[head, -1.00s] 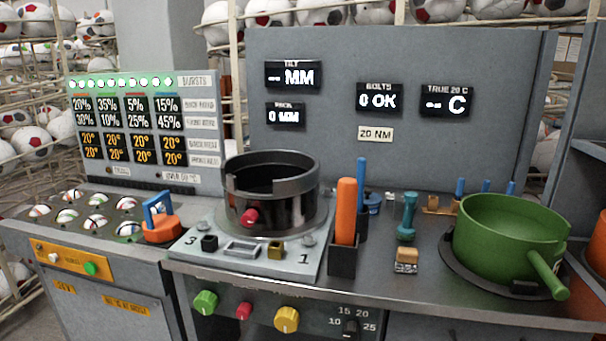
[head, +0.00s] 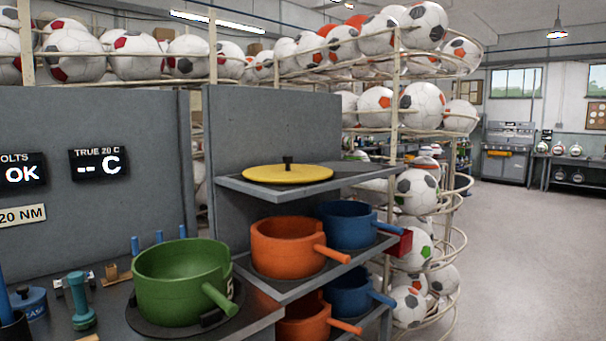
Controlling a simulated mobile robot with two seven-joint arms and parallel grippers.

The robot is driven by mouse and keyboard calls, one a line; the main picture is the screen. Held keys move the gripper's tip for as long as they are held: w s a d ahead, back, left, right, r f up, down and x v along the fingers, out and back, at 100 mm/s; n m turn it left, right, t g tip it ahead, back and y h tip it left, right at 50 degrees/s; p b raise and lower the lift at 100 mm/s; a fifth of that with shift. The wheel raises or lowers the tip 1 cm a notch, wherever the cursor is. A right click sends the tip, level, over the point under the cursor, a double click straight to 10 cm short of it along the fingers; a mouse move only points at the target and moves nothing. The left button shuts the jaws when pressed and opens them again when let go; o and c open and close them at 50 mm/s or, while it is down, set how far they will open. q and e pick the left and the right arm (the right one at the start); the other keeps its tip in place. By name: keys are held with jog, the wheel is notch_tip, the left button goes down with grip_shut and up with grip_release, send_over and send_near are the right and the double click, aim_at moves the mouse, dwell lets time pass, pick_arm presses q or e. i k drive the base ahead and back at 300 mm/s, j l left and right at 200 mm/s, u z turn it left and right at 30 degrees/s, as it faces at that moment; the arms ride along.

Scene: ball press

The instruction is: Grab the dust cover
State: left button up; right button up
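A flat round yellow lid (head: 287,173) with a small black knob lies on the top shelf (head: 262,189) of the shelf unit, near the middle of the head view. It is the only loose cover in sight and looks like the dust cover. It lies level, with nothing on top of it. Neither of my grippers shows in the head view.
Orange pots (head: 292,247) and blue pots (head: 349,226) with protruding handles fill the shelves below. A green pot (head: 181,280) stands on the bench to the left. Ball racks (head: 396,140) rise behind. Open floor (head: 520,250) lies to the right.

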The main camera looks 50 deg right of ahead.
aim_at(287, 173)
jog(key=z, duration=1.55)
jog(key=l+u, duration=0.1)
jog(key=u, duration=0.35)
jog(key=l+u, duration=0.15)
jog(key=u, duration=0.35)
jog(key=l+u, duration=0.35)
jog(key=k+l+u, duration=0.1)
jog(key=l+u, duration=0.2)
jog(key=l, duration=0.2)
jog(key=k+l+u, duration=0.1)
jog(key=l, duration=0.2)
jog(key=k+l, duration=0.1)
jog(key=l, duration=0.2)
jog(key=k+l+u, duration=0.15)
jog(key=l, duration=0.15)
jog(key=i, duration=0.05)
